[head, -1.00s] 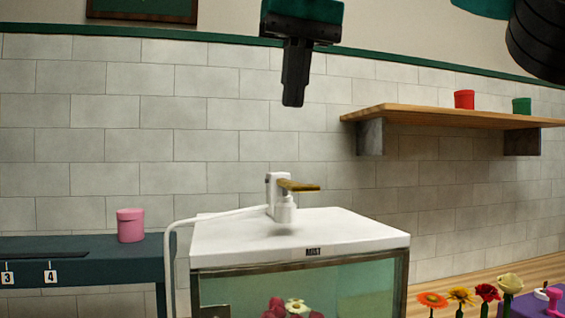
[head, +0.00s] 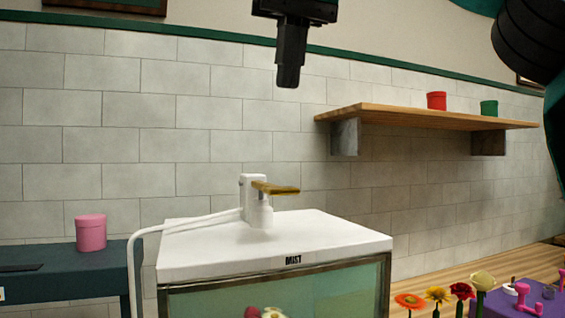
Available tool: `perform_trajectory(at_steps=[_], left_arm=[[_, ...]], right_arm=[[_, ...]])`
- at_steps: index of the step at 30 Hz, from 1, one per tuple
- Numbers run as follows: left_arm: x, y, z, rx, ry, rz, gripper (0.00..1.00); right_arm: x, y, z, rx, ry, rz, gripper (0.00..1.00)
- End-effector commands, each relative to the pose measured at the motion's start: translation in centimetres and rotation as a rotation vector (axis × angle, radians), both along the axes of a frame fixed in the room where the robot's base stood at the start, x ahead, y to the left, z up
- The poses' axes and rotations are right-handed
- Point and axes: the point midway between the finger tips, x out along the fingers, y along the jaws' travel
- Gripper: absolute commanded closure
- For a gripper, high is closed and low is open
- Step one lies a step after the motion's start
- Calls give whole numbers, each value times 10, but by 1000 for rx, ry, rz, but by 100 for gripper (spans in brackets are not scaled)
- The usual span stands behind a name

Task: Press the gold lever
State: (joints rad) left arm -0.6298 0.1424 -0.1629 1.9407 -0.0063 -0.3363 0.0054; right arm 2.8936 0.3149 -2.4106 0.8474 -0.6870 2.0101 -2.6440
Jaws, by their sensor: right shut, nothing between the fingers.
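The gold lever (head: 276,188) sticks out to the right from the top of a white dispenser post (head: 246,195). The post stands on the white top of a glass-sided cabinet labelled MIST (head: 200,252). A white nozzle (head: 260,213) hangs under the lever, and a white hose runs off to the left. My right gripper (head: 288,82) points down from the top edge, high above the lever and apart from it. It is shut and empty. My left gripper is not in view.
A wooden shelf (head: 420,117) with a red pot (head: 437,101) and a green pot (head: 489,108) juts out at right. A pink pot (head: 90,233) stands on the dark bench at left. Several flowers (head: 437,295) stand at lower right. The space between gripper and lever is clear.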

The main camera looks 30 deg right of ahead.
Motion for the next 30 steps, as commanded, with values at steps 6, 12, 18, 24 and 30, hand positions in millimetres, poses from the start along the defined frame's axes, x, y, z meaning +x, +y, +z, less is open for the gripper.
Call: perform_trajectory(at_steps=[6,12,18,24,30], left_arm=[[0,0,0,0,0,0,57],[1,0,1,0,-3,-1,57],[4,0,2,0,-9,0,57],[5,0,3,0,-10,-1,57],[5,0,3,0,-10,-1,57]], right_arm=[[3,-1,-11,3,-8,2,100],[8,-3,-29,1,-5,3,100],[14,-4,-51,0,-7,4,100],[22,-6,-78,1,-7,1,100],[24,-7,-104,1,-11,0,100]])
